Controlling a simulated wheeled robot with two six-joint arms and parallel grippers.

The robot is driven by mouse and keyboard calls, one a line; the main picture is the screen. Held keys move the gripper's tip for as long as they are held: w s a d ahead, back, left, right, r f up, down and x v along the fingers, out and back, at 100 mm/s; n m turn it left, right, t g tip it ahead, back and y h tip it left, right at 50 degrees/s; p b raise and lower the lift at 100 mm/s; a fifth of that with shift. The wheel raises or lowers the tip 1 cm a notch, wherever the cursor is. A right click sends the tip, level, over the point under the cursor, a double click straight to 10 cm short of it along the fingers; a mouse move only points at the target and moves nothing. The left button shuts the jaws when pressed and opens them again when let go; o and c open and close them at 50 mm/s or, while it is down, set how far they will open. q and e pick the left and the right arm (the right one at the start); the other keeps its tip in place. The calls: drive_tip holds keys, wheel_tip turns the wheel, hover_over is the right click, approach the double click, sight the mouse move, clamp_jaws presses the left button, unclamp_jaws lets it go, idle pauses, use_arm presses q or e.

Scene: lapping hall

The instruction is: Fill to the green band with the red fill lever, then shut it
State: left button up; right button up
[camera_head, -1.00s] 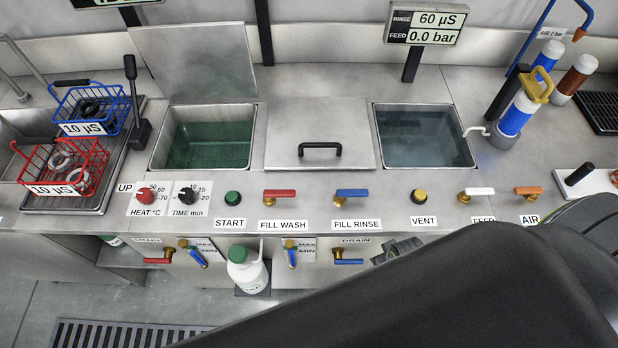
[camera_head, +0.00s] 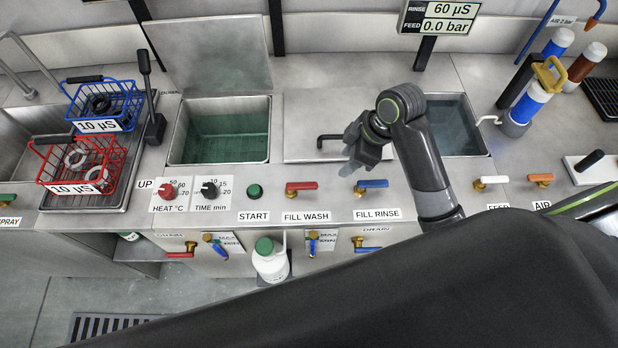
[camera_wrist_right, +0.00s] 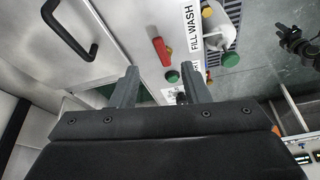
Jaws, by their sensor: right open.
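The red fill lever (camera_head: 302,186) sits on the front ledge above the FILL WASH label (camera_head: 305,217), its handle pointing right. It also shows in the right wrist view (camera_wrist_right: 162,51), beyond the fingers. The wash tank (camera_head: 219,159) behind holds green liquid; I cannot make out a green band on it. My right gripper (camera_head: 350,158) is open and empty, above the ledge, right of and behind the red lever, apart from it. Its two fingers (camera_wrist_right: 158,90) show spread in the wrist view. A dark jointed shape (camera_wrist_right: 300,45) there may be my left gripper.
The blue FILL RINSE lever (camera_head: 372,184) is right of the red one, and the green START button (camera_head: 255,191) is left. A closed lid (camera_head: 300,125) with a black handle lies behind. A white bottle (camera_head: 271,264) stands below the ledge.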

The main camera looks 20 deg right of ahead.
sight(306, 184)
wheel_tip(306, 184, up, 3)
drive_tip(key=w+a+n, duration=0.2)
drive_tip(key=w+n, duration=0.1)
drive_tip(key=shift+g, duration=0.3)
drive_tip(key=x, duration=1.1)
drive_tip(key=p+x, duration=0.1)
drive_tip(key=x, duration=0.5)
drive_tip(key=shift+s+a, duration=0.2)
drive_tip(key=shift+s, duration=0.05)
clamp_jaws()
